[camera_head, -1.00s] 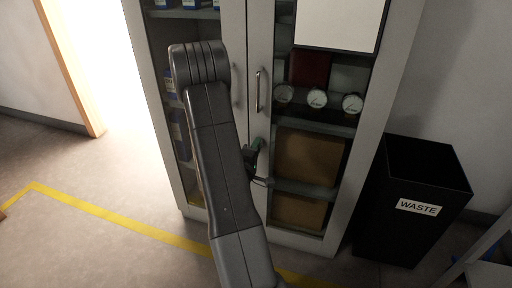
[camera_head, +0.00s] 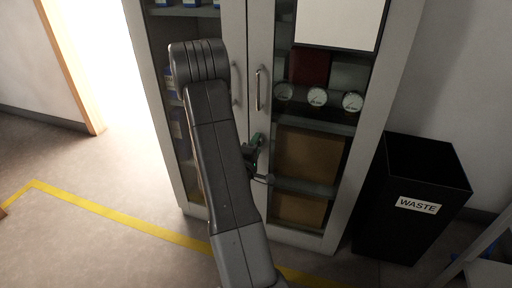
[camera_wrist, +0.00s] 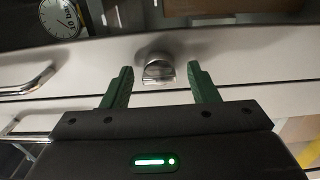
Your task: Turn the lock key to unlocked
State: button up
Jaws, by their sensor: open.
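The lock key (camera_wrist: 158,70) is a small silver knob on the cabinet's pale door frame, in the upper middle of the wrist view. My gripper (camera_wrist: 160,84) is open, with its two green fingers on either side of the key and a gap on both sides. The fingers do not appear to touch it. In the head view my gripper (camera_head: 256,148) is at the cabinet (camera_head: 259,45) front, below the door handle, partly hidden by my arm. The key is hidden in the head view.
A metal door handle (camera_head: 259,90) is above my gripper. Behind the glass are gauges (camera_head: 317,97) and cardboard boxes (camera_head: 305,157). A black waste bin (camera_head: 412,200) stands right of the cabinet.

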jog(key=v, duration=1.3)
jog(key=shift+s+p, duration=0.35)
jog(key=shift+p, duration=0.05)
jog(key=shift+a, duration=0.15)
jog(key=x, duration=1.4)
jog(key=shift+b, duration=0.45)
jog(key=shift+s, duration=0.2)
